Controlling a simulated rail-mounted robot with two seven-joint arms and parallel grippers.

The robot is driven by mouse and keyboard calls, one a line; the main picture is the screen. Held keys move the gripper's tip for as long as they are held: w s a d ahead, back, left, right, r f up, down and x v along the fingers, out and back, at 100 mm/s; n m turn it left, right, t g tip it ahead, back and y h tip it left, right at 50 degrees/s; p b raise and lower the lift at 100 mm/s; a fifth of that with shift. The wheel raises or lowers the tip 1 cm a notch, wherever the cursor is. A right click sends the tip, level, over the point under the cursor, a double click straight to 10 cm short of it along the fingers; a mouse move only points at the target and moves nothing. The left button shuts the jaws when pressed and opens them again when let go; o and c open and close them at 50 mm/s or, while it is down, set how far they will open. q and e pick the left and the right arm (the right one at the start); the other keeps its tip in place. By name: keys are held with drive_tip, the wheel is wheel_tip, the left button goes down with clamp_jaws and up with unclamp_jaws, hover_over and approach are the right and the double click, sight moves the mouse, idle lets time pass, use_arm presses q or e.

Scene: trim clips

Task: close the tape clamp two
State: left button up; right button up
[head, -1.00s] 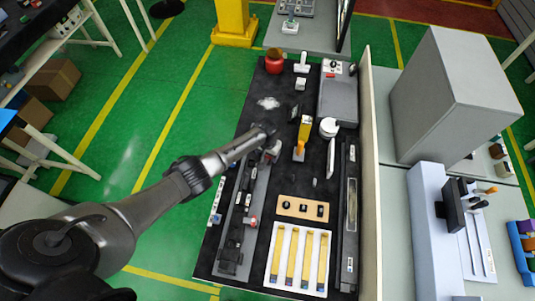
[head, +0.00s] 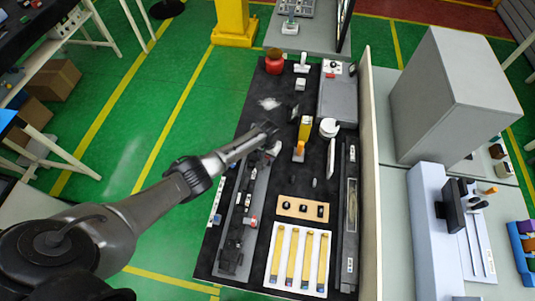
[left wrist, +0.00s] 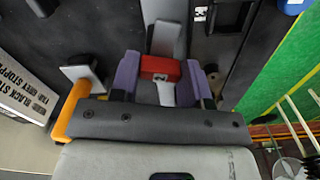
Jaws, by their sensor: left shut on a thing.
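Tape clamp two shows in the left wrist view as a red block (left wrist: 160,68) marked "2", with a pale grey lever part below it. My left gripper (left wrist: 158,82) has its purple fingers on either side of this red block and is shut on it. In the head view my left gripper (head: 266,130) is over the far end of a long dark fixture (head: 241,210). The clamp is mostly hidden there behind the gripper; a pale part (head: 274,149) shows beside it. I cannot tell how far the clamp is closed. My right gripper is not in view.
Another small red part (head: 250,222) sits on the near half of the fixture. A white tray (head: 268,278) of yellow strips is at the front. A cream partition (head: 369,200) bounds the right side.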

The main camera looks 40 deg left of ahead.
use_arm(q)
drive_tip(key=m, duration=0.8)
drive_tip(key=shift+f, duration=0.1)
drive_tip(key=m, duration=0.4)
drive_tip(key=shift+m+b, duration=0.4)
drive_tip(key=shift+m, duration=0.8)
drive_tip(key=o, duration=0.9)
